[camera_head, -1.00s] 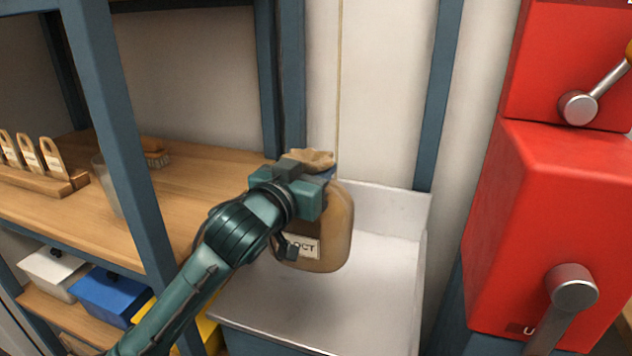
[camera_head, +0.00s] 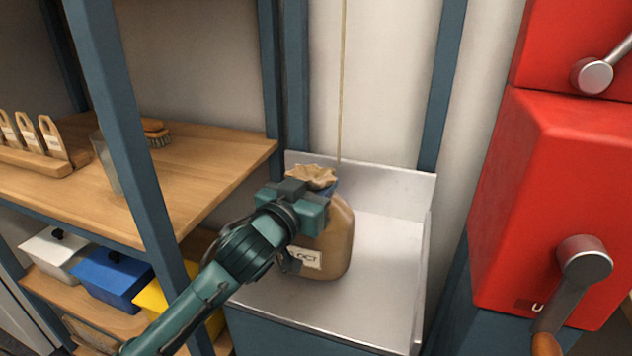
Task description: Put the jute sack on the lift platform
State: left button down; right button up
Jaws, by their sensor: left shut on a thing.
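The brown jute sack (camera_head: 338,243) has a gathered top and a white label ending in "OCT". My left gripper (camera_head: 308,203) is shut on the sack's neck, and the sack hangs upright below it. The sack is over the metal lift platform (camera_head: 377,290), toward its left side. Its bottom appears at or very near the platform surface; I cannot tell if it touches. The gripper and arm hide the sack's left part. My right gripper is not in view.
A wooden shelf (camera_head: 215,172) with a brush (camera_head: 157,133) and a clear cup (camera_head: 105,165) is on the left, behind a blue post (camera_head: 112,110). A red machine (camera_head: 560,190) with a crank stands at the right. The platform's right half is clear.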

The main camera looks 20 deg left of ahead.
pick_arm(q)
jog(key=c, duration=1.4)
grip_release()
jog(key=shift+f, duration=0.1)
jog(key=shift+c, duration=0.2)
jog(key=o, duration=0.5)
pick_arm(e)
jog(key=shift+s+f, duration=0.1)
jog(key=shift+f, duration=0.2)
pick_arm(q)
jog(key=shift+s, duration=0.2)
jog(key=s+a, duration=0.2)
jog(key=s, duration=1)
jog(key=s+d+f+g, duration=0.1)
jog(key=s+f, duration=0.3)
jog(key=f, duration=0.2)
jog(key=s+d+f+g, duration=0.1)
jog(key=s+f, duration=0.4)
jog(key=f, duration=0.1)
jog(key=s+d+f+g+h, duration=0.1)
jog(key=s+f, duration=0.3)
jog(key=f, duration=0.2)
jog(key=shift+s+d+f, duration=0.15)
jog(key=shift+d+f, duration=0.05)
jog(key=shift+d, duration=0.1)
